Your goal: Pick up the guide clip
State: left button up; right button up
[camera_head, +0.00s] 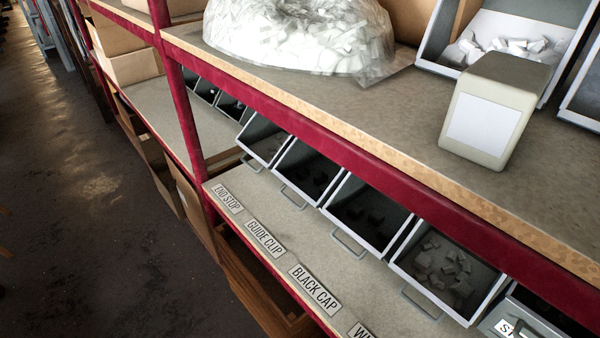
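The "GUIDE CLIP" label (265,238) lies on the front of the lower shelf, between the "END STOP" label (227,198) and the "BLACK CAP" label (315,288). Behind the labels stands a row of tilted bins. The second bin (292,196) from the left on this shelf section seems to line up with the guide clip label and holds dark contents. I cannot make out a single guide clip in it. Neither of my grippers is in view.
A dark bin (350,240) and a bin with pale pieces (425,301) stand further right. The upper shelf (400,115) overhangs the bins, with a red beam (330,150). It carries a plastic-wrapped bundle (300,35) and a beige container (495,105). The aisle floor (90,220) at left is clear.

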aim_at(301, 176)
jog(key=i+j+z, duration=0.1)
jog(key=j, duration=0.25)
jog(key=i+j+z, duration=0.1)
jog(key=j, duration=0.25)
jog(key=i+j+z, duration=0.1)
jog(key=j, duration=0.25)
jog(key=i+j+z, duration=0.1)
jog(key=j, duration=0.25)
jog(key=i, duration=0.05)
